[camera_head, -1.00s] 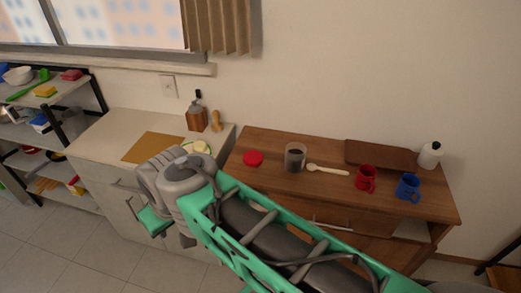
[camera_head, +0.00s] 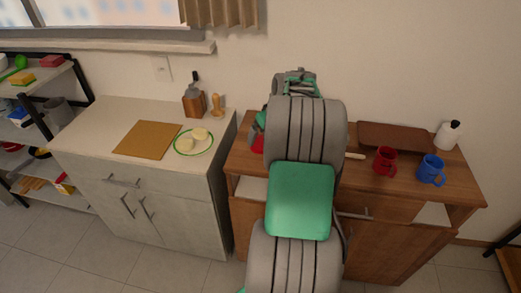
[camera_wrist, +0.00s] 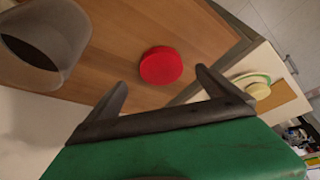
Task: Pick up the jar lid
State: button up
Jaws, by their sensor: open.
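The red jar lid (camera_wrist: 161,66) lies flat on the wooden cabinet top (camera_wrist: 122,40) in the wrist view. My gripper (camera_wrist: 158,92) is open, with its two dark fingers apart and nothing between them. The lid shows beyond the fingertips, roughly centred between them. In the head view my arm covers most of the lid's area, and only a bit of red (camera_head: 258,143) shows beside it. The grey jar (camera_wrist: 45,38) stands open-topped left of the lid in the wrist view. The jar is hidden behind my arm in the head view.
A red mug (camera_head: 385,161), a blue mug (camera_head: 431,169), a brown board (camera_head: 396,136) and a white bottle (camera_head: 448,135) stand right of my arm. A spoon end (camera_head: 355,156) shows beside it. The left counter holds a green-rimmed plate (camera_head: 206,150) and a cutting board (camera_head: 147,140).

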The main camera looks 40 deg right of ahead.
aim_at(261, 143)
jog(key=p+x, duration=0.1)
jog(key=x, duration=0.5)
jog(key=shift+w+a+f+p, duration=0.1)
jog(key=shift+w+f+p, duration=0.05)
jog(key=shift+f+p, duration=0.25)
jog(key=c, duration=1.4)
